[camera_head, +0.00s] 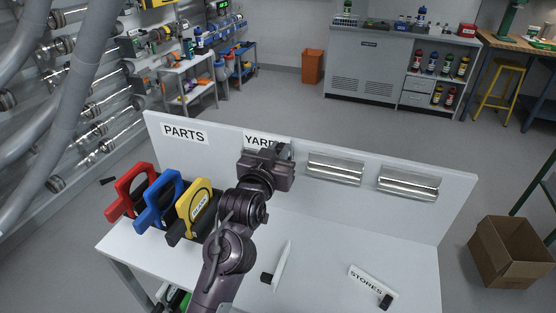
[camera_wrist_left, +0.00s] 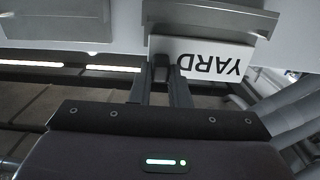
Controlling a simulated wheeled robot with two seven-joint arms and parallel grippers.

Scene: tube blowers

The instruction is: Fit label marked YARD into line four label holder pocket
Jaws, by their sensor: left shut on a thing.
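The white label marked YARD (camera_head: 259,141) is at the second position from the left on the white upright board, partly hidden by my left gripper (camera_head: 284,152). In the left wrist view the YARD label (camera_wrist_left: 208,60) appears upside down, with the left gripper's fingers (camera_wrist_left: 166,70) shut on its edge. A metal label holder (camera_wrist_left: 210,18) lies right against the label there; I cannot tell how deep the label sits in it. Two empty metal holders, the third (camera_head: 334,169) and the rightmost (camera_head: 408,184), are to the right on the board. No line numbers are readable.
The PARTS label (camera_head: 184,133) is at the board's left end. A STORES label (camera_head: 371,284) and another label (camera_head: 281,266) lie on the white table (camera_head: 330,250). Red (camera_head: 129,191), blue (camera_head: 160,200) and yellow (camera_head: 194,212) handled pieces stand at the table's left.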

